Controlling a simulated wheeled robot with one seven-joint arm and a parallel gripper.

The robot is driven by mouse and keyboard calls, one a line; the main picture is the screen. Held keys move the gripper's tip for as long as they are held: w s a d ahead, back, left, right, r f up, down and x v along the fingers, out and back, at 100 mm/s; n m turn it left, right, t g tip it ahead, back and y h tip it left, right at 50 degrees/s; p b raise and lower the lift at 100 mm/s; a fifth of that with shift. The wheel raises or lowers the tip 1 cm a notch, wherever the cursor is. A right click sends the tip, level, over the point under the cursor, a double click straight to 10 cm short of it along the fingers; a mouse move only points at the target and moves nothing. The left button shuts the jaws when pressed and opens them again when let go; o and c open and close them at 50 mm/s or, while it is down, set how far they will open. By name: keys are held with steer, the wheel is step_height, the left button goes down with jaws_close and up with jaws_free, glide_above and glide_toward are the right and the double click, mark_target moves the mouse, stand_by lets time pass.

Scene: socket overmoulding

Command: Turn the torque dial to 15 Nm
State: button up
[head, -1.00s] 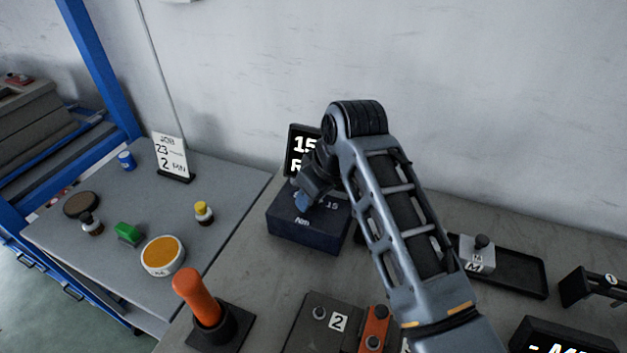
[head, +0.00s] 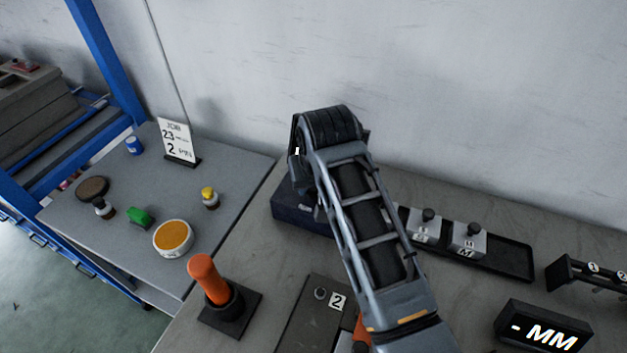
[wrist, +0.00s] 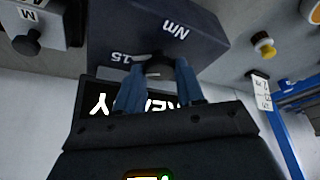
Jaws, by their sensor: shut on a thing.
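The torque unit is a dark blue box (head: 300,212) on the grey bench, largely behind my arm in the head view. In the wrist view the box (wrist: 205,45) appears upside down, with "Nm" and "15" marked on its face. My gripper (wrist: 158,72) has its two blue fingers shut on the small dark dial (wrist: 160,66), which is mostly hidden between them. The dial's pointer cannot be made out. A black display (wrist: 100,101) behind the fingers shows white letters, partly covered. In the head view my gripper is hidden behind my arm.
Grey blocks (head: 467,242) stand in a black tray (head: 515,262) to the right. An orange handle (head: 208,280) stands in front of the box. A side table (head: 120,215) at left holds small bottles, a round tub (head: 173,238) and a card (head: 176,141).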

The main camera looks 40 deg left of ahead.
steer(key=o, duration=1)
steer(key=shift+o, duration=0.2)
steer(key=b+v, duration=0.1)
steer(key=v, duration=0.6)
steer(key=shift+r, duration=0.4)
steer(key=shift+d, duration=0.1)
